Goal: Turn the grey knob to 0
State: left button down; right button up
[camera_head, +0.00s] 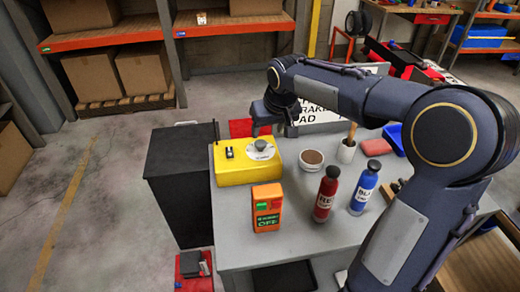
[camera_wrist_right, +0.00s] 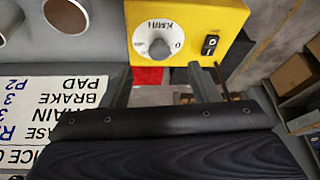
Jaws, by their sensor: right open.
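The grey knob (camera_head: 261,145) sits on a white round dial on top of a yellow box (camera_head: 232,176), at the table's far left. In the right wrist view the knob (camera_wrist_right: 159,48) is on the dial printed with "KM/H" upside down, with a 0 at its right side. I cannot tell exactly where the knob points. My right gripper (camera_head: 264,128) is just beyond the knob in the head view, apart from it. In the wrist view its two fingers (camera_wrist_right: 160,76) are spread, with nothing between them. My left gripper is not in view.
A black rocker switch (camera_head: 229,153) is beside the dial. A lettered sign (camera_head: 318,118) is behind. A black cabinet (camera_head: 178,190) stands left.

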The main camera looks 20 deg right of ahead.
aim_at(261, 143)
jog(key=x, duration=0.3)
jog(key=w+x, duration=0.1)
jog(key=x, duration=0.5)
jog(key=shift+w+d+r, duration=0.1)
jog(key=shift+w, duration=0.15)
jog(key=c, duration=1)
jog(key=shift+o, duration=0.2)
